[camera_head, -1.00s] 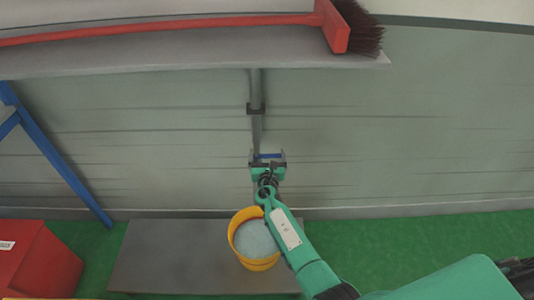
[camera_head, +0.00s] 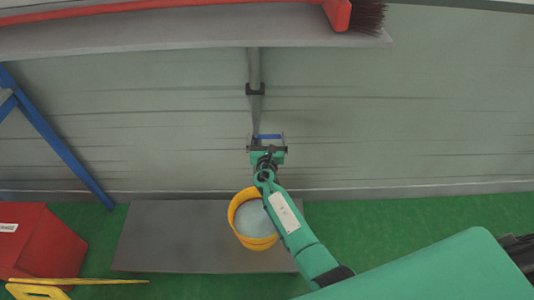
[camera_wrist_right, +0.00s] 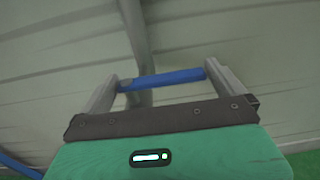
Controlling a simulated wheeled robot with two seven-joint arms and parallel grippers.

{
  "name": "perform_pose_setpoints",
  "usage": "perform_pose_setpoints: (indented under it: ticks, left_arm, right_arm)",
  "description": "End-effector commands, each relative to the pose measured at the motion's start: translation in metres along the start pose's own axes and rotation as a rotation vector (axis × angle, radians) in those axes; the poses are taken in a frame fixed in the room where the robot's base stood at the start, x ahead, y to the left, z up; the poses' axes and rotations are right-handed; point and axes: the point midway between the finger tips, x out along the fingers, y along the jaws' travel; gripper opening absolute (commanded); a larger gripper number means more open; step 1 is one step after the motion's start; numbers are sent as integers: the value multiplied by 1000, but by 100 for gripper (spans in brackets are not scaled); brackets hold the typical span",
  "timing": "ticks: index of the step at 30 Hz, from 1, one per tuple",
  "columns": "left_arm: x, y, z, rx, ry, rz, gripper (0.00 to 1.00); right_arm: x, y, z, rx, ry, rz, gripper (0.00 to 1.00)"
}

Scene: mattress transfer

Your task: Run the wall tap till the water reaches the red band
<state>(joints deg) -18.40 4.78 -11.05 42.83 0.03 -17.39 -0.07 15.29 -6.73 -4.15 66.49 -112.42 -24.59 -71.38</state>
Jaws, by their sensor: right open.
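The wall tap's grey pipe (camera_head: 255,70) runs down the wall to a blue lever (camera_head: 268,136). In the right wrist view the blue lever (camera_wrist_right: 165,79) lies crosswise between my right gripper's fingers (camera_wrist_right: 166,82). In the head view my right gripper (camera_head: 267,141) is open at the lever, and it hides the tap's spout. A yellow bucket (camera_head: 235,207) stands below, partly behind my right forearm. Pale water (camera_head: 252,218) shows inside it. I cannot see the red band or judge the level against it. My left gripper is out of view.
The bucket stands on a grey slab (camera_head: 165,240) on green floor (camera_head: 385,215). A red box (camera_head: 45,245) and a flat yellow object (camera_head: 40,290) are at the lower left. A shelf (camera_head: 150,42) with a red broom (camera_head: 337,14) is above. A blue post (camera_head: 60,145) leans at left.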

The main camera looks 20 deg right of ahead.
Motion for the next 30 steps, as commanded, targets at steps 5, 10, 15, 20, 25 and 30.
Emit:
perform_pose_setpoints:
  ticks: [5,10,15,20,25,30]
  left_arm:
    - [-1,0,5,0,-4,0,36]
    - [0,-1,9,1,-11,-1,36]
    - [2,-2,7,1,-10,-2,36]
    - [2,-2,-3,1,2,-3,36]
    - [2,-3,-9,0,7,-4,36]
    - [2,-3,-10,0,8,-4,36]
  right_arm:
    - [-30,0,-2,1,2,1,100]
    - [-64,0,-2,0,2,-1,100]
    - [-95,0,-2,0,3,-1,100]
    - [-116,0,-2,-1,2,0,100]
    - [-126,0,-1,0,2,-1,100]
    - [-128,0,-1,0,1,-1,100]
